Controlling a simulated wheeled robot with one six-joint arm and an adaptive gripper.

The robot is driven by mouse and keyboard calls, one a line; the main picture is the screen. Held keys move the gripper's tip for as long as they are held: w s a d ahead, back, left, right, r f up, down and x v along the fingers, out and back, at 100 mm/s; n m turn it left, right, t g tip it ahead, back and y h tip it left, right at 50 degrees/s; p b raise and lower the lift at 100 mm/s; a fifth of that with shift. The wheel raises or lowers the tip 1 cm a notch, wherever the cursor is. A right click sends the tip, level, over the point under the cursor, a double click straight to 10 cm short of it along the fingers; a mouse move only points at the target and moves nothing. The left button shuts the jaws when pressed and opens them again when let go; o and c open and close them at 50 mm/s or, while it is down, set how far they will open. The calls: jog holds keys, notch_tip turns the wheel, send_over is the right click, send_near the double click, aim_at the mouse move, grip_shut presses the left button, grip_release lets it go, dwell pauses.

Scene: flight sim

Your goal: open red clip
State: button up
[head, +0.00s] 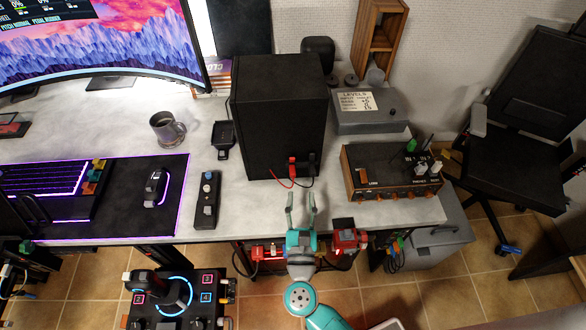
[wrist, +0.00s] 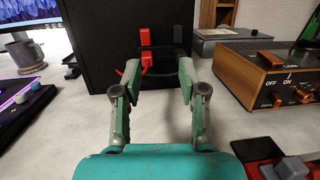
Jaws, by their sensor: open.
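The red clip (head: 292,161) is at the lower front of the black box (head: 277,110), with a red wire hanging from it. In the wrist view the red clip (wrist: 147,58) shows on the black face, left of centre between my fingers. A black clip (head: 312,158) is just right of it. My gripper (head: 301,198) is open and empty, in front of the box near the table's front edge. In the wrist view my gripper (wrist: 159,76) points at the clips. I cannot tell how far the fingertips are from the red clip.
An orange-fronted control box (head: 392,172) stands to the right and a grey box (head: 368,110) behind it. A black remote-like device (head: 207,199) lies to the left, with a mug (head: 168,130) beyond. The tabletop directly before the black box is clear.

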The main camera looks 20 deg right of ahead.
aim_at(292, 160)
jog(key=w+r, duration=0.1)
jog(key=w, duration=0.2)
jog(key=w+d+y, duration=0.1)
jog(key=w, duration=0.2)
jog(key=w+r+n+g+y, duration=0.1)
jog(key=w, duration=0.3)
jog(key=shift+w+d+r, duration=0.1)
jog(key=shift+d+r, duration=0.2)
jog(key=shift+d, duration=0.1)
grip_shut()
